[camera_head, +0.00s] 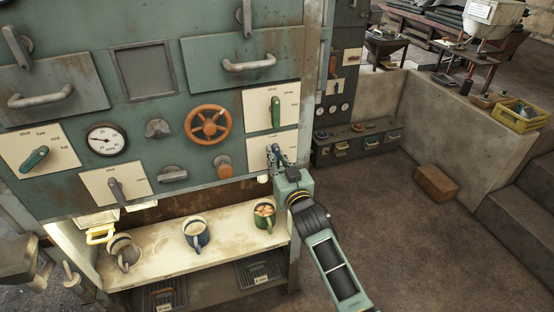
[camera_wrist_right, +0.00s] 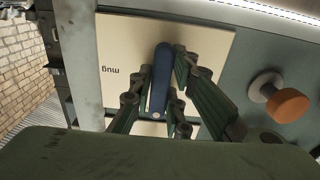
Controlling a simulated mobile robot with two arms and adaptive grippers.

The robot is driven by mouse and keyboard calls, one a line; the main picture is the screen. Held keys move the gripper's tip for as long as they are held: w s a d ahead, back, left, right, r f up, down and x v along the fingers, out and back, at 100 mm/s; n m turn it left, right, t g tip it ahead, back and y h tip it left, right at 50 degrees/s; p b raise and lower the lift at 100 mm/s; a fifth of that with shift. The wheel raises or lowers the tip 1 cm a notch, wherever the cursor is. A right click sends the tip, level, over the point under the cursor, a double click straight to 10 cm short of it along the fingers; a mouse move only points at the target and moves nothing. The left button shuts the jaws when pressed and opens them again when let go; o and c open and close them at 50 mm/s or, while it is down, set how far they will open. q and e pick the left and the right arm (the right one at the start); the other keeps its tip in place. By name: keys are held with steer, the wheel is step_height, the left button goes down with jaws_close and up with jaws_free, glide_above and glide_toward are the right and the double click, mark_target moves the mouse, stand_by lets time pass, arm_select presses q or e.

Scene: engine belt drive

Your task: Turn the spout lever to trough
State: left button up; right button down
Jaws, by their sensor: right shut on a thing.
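The spout lever is a dark blue bar (camera_wrist_right: 162,75) on a cream plate (camera_wrist_right: 125,40) in the right wrist view. The plate's word "mug" reads upside down there, left of the bar. My right gripper (camera_wrist_right: 168,100) has its fingers on both sides of the bar and is shut on it. In the head view my right gripper (camera_head: 276,160) is at the lower right plate (camera_head: 255,145) of the green panel and hides most of the lever. The trough label is not readable.
An orange knob (camera_head: 223,166) sits left of the plate, with an orange handwheel (camera_head: 208,124) above it. A green lever (camera_head: 275,111) is on the plate above. Mugs stand on the shelf (camera_head: 160,262) below, including a blue one (camera_head: 196,234) and a filled green one (camera_head: 264,214).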

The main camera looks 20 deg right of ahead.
stand_by(0.3)
steer(key=c, duration=1.7)
jaws_free()
steer(key=shift+a, duration=0.1)
steer(key=s, duration=1.2)
steer(key=shift+d, duration=0.25)
